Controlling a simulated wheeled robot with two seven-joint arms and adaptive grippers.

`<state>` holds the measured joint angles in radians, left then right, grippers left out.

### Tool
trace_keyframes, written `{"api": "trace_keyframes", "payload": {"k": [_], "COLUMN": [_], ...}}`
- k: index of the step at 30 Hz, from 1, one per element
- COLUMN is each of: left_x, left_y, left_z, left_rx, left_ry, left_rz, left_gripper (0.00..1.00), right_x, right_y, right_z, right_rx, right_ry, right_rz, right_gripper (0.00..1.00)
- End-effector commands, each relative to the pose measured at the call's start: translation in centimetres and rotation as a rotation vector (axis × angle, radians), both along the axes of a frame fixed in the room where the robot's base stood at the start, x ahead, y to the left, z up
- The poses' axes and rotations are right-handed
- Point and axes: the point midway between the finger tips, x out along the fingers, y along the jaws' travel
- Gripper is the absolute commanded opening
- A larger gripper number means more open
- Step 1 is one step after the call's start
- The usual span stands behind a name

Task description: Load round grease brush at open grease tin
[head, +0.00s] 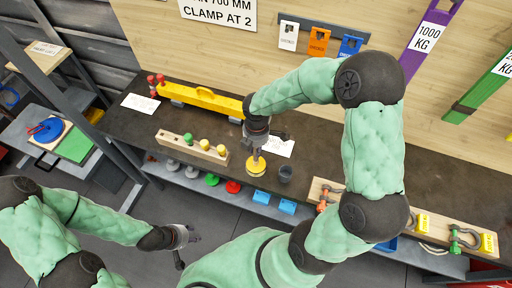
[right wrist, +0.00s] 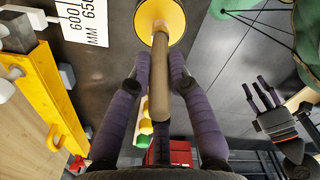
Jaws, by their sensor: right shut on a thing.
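The round grease brush (right wrist: 162,95) has a wooden handle. My right gripper (right wrist: 160,72) is shut on that handle, one finger on each side. In the head view my right gripper (head: 255,145) is above the bench. The open grease tin (head: 256,167) appears as a round yellow shape right below it, and in the right wrist view the yellow round shape (right wrist: 171,16) is at the handle's far end. I cannot tell whether the bristles touch the grease. My left gripper (head: 188,245) is empty and open, low in front of the bench.
A dark cup (head: 285,173) stands just right of the tin. A wooden block with coloured knobs (head: 192,148) lies to the left. A yellow beam (head: 200,97) lies behind. Shackles on a board (head: 440,230) are at the right. Some bench surface near the tin is clear.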

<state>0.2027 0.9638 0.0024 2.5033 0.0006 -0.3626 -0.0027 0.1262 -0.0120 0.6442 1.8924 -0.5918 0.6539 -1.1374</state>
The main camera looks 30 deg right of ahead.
Motion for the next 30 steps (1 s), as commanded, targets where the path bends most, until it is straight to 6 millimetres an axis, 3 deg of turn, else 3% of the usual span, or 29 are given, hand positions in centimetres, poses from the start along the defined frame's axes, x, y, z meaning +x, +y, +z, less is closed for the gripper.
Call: {"api": "trace_keyframes", "payload": {"k": [30], "left_x": [0.0], "left_y": [0.0], "left_z": [6.0], "left_rx": [0.000], "left_ry": [0.000], "left_rz": [0.000], "left_gripper": [0.40], "right_x": [0.0], "right_y": [0.0], "right_z": [6.9], "right_rx": [0.000], "right_ry": [-0.001], "right_rz": [0.000], "right_gripper": [0.00]}}
